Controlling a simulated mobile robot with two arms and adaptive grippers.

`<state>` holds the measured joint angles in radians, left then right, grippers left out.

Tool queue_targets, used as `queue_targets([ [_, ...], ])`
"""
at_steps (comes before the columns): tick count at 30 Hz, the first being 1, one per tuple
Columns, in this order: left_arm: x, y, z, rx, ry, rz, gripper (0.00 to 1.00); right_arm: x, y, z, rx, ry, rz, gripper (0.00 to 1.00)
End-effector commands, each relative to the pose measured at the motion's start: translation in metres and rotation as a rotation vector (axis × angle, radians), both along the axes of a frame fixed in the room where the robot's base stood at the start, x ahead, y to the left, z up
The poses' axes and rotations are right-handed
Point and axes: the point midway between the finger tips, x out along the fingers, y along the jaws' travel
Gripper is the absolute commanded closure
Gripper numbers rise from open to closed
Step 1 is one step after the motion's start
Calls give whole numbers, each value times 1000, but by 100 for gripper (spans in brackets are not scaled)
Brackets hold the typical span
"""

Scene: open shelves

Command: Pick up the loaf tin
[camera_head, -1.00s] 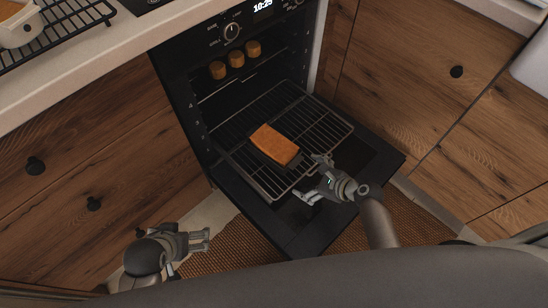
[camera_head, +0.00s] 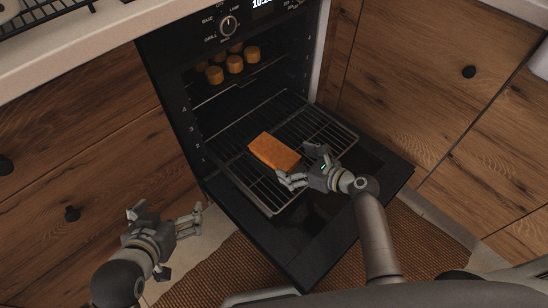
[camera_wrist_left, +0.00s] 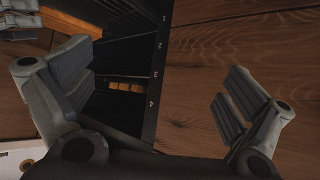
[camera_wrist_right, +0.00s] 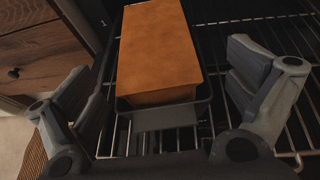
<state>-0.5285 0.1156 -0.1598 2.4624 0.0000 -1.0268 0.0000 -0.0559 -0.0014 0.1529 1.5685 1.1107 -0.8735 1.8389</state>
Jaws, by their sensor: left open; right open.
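The loaf tin (camera_wrist_right: 166,118) is dark and holds an orange-brown loaf (camera_head: 274,151). It rests on the pulled-out oven rack (camera_head: 318,128); the loaf hides most of the tin in the head view. My right gripper (camera_head: 306,166) is open at the tin's near right end. In the right wrist view, its open fingers (camera_wrist_right: 165,95) stand to either side of the tin's near end, with the loaf ahead between them. My left gripper (camera_head: 172,219) is open and empty, low at the left, away from the rack. In the left wrist view its fingers (camera_wrist_left: 160,90) are spread wide.
The oven door (camera_head: 301,253) is folded down under the rack. Several round baked items (camera_head: 235,64) sit on a higher shelf inside the oven. Wooden cabinet fronts (camera_head: 85,150) flank the oven on both sides. A woven mat (camera_head: 215,270) covers the floor.

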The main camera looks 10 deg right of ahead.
Motion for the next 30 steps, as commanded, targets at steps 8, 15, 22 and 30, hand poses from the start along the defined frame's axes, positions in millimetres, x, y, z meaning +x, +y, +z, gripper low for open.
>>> queue_targets([
  [8, 15, -6, 13, -24, -102, -8, 0, 9, 9, -2, 2, -1, 1, 0],
  [15, 40, -18, 49, -75, -321, -23, 0, 26, 26, -4, 0, -1, 1, 0],
  [22, 52, -26, 81, -117, -495, -34, 0, 38, 35, -10, 0, 0, 1, 0],
  [30, 54, -28, 92, -130, -547, -37, 0, 41, 38, -11, -1, 1, 0, 0],
])
